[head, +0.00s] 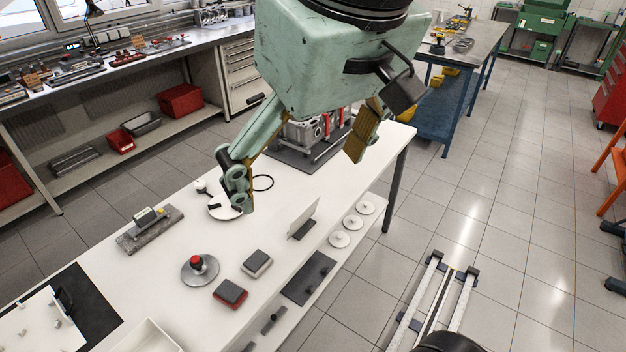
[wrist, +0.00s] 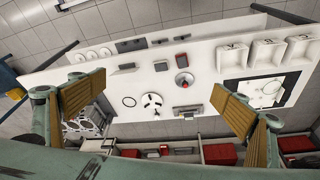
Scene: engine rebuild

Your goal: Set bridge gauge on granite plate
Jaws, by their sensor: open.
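A grey speckled slab, which looks like the granite plate (head: 131,240), lies on the white table toward its left edge. In the wrist view the slab (wrist: 177,111) and the instrument appear small, right of centre. My gripper (head: 300,163) is open and empty, high above the table's far part, with its fingers wide apart. In the wrist view the fingers (wrist: 157,97) stand at left and right, with nothing between them.
On the white table (head: 150,285) are a red-knobbed disc (head: 200,270), two small blocks (head: 257,262), a white round part (head: 222,207), an upright white card (head: 303,216) and an engine block (head: 300,133). White discs (head: 353,222) lie on the lower shelf. Bare table surrounds the slab.

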